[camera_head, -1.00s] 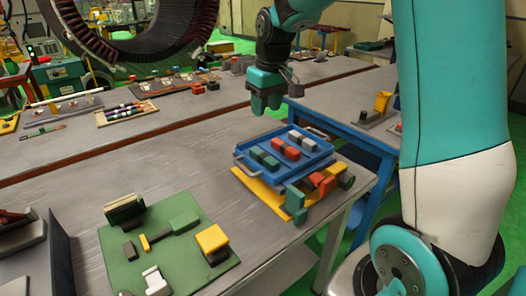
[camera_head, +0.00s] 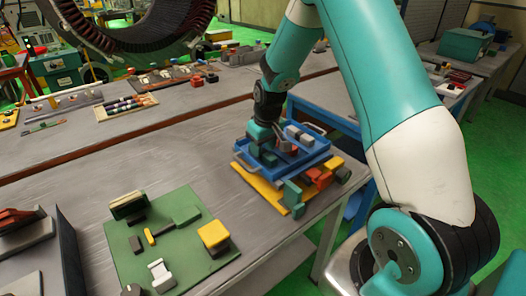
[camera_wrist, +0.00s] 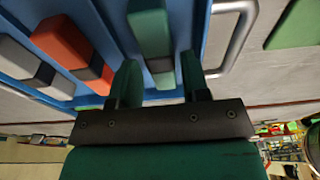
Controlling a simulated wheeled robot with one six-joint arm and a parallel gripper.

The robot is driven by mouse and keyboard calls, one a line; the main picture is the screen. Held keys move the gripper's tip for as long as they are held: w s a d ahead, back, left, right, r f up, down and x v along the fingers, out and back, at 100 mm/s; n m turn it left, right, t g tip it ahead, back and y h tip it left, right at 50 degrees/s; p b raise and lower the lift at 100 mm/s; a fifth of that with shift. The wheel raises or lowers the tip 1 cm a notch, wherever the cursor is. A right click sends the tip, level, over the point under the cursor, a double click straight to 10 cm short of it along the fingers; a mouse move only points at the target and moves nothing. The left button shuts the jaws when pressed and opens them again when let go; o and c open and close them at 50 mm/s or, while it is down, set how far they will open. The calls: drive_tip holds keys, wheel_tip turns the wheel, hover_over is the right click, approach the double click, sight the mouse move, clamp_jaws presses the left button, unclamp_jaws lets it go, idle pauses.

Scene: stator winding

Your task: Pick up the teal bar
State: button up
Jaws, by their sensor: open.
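The teal bar (camera_wrist: 150,28), with a grey middle section, lies in the blue tray (camera_wrist: 205,25). In the wrist view its near end sits between the two fingers of my gripper (camera_wrist: 160,75). The fingers are open, one on each side of it; whether either touches it I cannot tell. In the head view my gripper (camera_head: 262,145) is down at the left part of the blue tray (camera_head: 302,166) and hides much of the bar.
A red bar (camera_wrist: 66,42) and a grey bar (camera_wrist: 20,55) lie beside the teal one. The tray has metal handles (camera_wrist: 237,40) and stands on a yellow board (camera_head: 265,192) with blocks beside it. A green mat (camera_head: 130,262) holds several parts. Bare table lies left of the tray.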

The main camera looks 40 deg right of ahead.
wheel_tip(320, 180, down, 2)
drive_tip(key=shift+w+f, duration=0.1)
drive_tip(key=shift+w, duration=0.05)
drive_tip(key=c, duration=0.7)
drive_tip(key=shift+c, duration=0.3)
